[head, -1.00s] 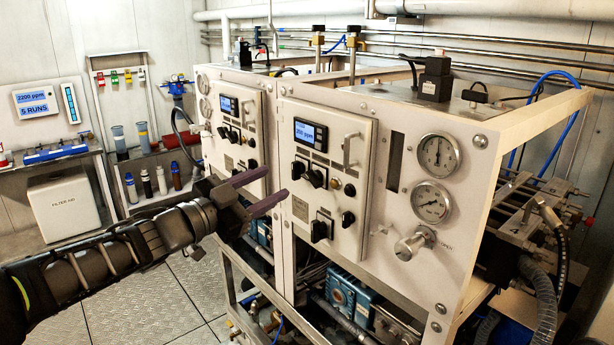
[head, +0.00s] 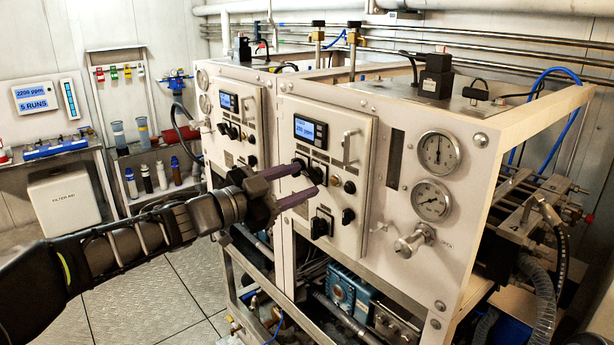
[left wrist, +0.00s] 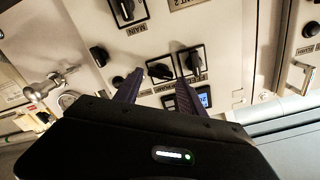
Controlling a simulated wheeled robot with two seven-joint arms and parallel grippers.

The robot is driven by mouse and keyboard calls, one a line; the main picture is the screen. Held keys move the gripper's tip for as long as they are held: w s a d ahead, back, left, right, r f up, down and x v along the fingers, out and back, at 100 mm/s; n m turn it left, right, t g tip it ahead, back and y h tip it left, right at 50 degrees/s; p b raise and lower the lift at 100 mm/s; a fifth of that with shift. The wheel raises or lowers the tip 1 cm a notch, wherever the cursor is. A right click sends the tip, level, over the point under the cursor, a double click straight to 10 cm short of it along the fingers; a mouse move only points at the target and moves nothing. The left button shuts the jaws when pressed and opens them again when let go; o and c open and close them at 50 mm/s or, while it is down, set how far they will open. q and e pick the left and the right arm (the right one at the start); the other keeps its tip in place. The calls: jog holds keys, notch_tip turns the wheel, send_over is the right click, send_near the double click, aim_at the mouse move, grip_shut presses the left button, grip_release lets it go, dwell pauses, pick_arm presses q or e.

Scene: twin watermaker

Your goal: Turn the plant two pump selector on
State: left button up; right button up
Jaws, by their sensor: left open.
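The plant two panel (head: 335,105) is a white door on the nearer cabinet. Two black rotary selectors, a left one (head: 299,164) and a right one (head: 315,174), sit side by side below its lit display (head: 310,131). In the left wrist view the panel appears inverted, with a "PLANT 2" label (left wrist: 185,3) and both selectors (left wrist: 160,70) beyond the fingers; a partly readable pump label is beside them. My left gripper (head: 309,180) is open, its purple fingers at the selectors. I cannot tell whether they touch. My right gripper is not in view.
A larger main selector (head: 320,227) and a black knob (head: 348,216) sit lower on the panel. A door handle (head: 347,148) sticks out at its upper right. Two gauges (head: 438,152) are further right. A similar panel (head: 240,140) stands left; open floor lies before it.

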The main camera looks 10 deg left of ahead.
aim_at(315, 176)
pick_arm(q)
jog(key=shift+x, duration=1.4)
grip_shut()
